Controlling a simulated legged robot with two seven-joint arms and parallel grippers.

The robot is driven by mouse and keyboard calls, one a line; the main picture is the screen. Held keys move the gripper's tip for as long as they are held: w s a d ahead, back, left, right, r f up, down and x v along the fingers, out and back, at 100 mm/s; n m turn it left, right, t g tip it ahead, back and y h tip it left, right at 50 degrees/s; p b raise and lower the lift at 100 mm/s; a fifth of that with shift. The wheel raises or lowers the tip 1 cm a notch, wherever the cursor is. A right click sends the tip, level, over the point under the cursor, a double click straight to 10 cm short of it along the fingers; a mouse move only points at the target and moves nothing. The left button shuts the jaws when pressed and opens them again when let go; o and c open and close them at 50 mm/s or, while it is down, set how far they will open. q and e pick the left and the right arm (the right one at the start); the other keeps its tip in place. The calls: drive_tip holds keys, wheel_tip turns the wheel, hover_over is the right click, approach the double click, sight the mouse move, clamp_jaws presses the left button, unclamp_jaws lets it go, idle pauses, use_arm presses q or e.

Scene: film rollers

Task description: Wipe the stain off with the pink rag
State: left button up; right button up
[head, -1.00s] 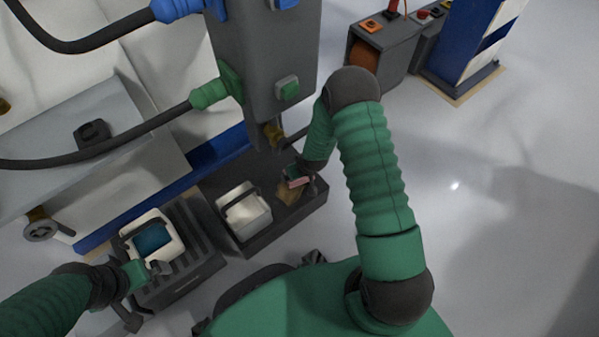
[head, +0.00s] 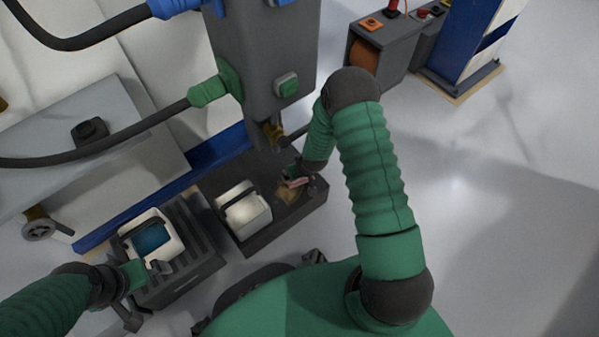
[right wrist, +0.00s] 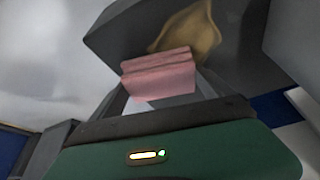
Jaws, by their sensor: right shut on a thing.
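The pink rag (right wrist: 158,78) is held in my right gripper (right wrist: 160,88), which is shut on it. In the head view the rag (head: 296,183) shows as a small pink patch at my right gripper (head: 303,178). The brownish-yellow stain (right wrist: 190,32) lies on the dark platform; the rag overlaps its near edge in the right wrist view. The stain (head: 287,194) also shows in the head view, just beside the rag. Whether the rag touches the surface I cannot tell. My left gripper (head: 145,277) is at the white container with blue liquid (head: 150,238); its fingers are unclear.
A white canister with a dark handle (head: 246,212) stands on the dark platform (head: 262,242), left of the stain. A grey machine column with a green button (head: 288,88) hangs above the platform. A ribbed dark crate (head: 195,262) bears the white container. Open floor lies to the right.

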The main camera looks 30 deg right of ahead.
drive_tip(key=shift+f+b, duration=0.3)
drive_tip(key=shift+f, duration=0.25)
